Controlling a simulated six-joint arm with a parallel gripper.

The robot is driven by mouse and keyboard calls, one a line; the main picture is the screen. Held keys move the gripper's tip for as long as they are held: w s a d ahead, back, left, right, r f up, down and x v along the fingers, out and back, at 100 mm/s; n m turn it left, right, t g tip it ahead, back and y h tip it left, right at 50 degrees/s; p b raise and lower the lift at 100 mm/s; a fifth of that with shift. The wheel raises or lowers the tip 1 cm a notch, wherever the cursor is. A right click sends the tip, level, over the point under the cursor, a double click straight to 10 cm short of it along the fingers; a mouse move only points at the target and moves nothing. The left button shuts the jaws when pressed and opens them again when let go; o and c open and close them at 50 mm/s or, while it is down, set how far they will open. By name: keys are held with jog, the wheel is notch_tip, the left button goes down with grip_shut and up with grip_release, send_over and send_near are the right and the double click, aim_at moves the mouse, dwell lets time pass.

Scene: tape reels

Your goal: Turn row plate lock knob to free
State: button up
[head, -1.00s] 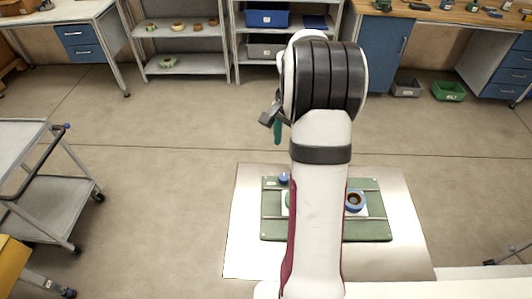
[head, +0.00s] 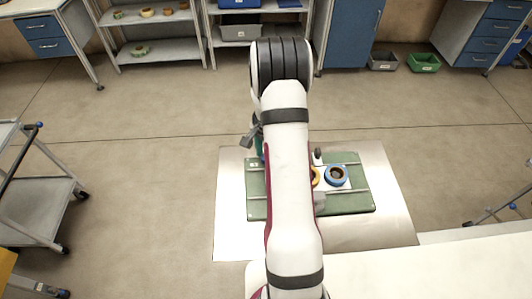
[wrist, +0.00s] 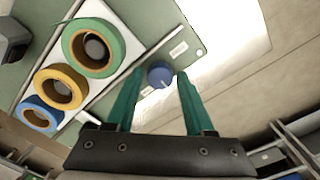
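The lock knob (wrist: 160,75) is round and blue with a pale pointer mark, at one corner of the green board (head: 352,203). Small white labels (wrist: 179,49) lie on the board on either side of it. My gripper (wrist: 160,77) has green fingers, spread apart, with the knob in the gap between their tips in the wrist view. I cannot tell whether they touch it. In the head view my arm hides the knob and most of the gripper. A white row plate carries a green reel (wrist: 93,47), a yellow reel (wrist: 60,87) and a blue reel (wrist: 40,115).
A dark grey block (wrist: 13,38) stands at the board's edge beside the reels. The board lies on a pale shiny sheet (head: 388,226). A trolley (head: 38,205) stands at the left; shelves (head: 158,52) and benches are at the back. The floor between is clear.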

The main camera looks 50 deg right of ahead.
grip_shut()
jog(key=shift+n, duration=0.3)
jog(key=n, duration=0.3)
jog(key=shift+n, duration=0.3)
jog(key=n, duration=0.4)
jog(key=shift+n, duration=0.3)
jog(key=n, duration=0.4)
jog(key=shift+n, duration=2.5)
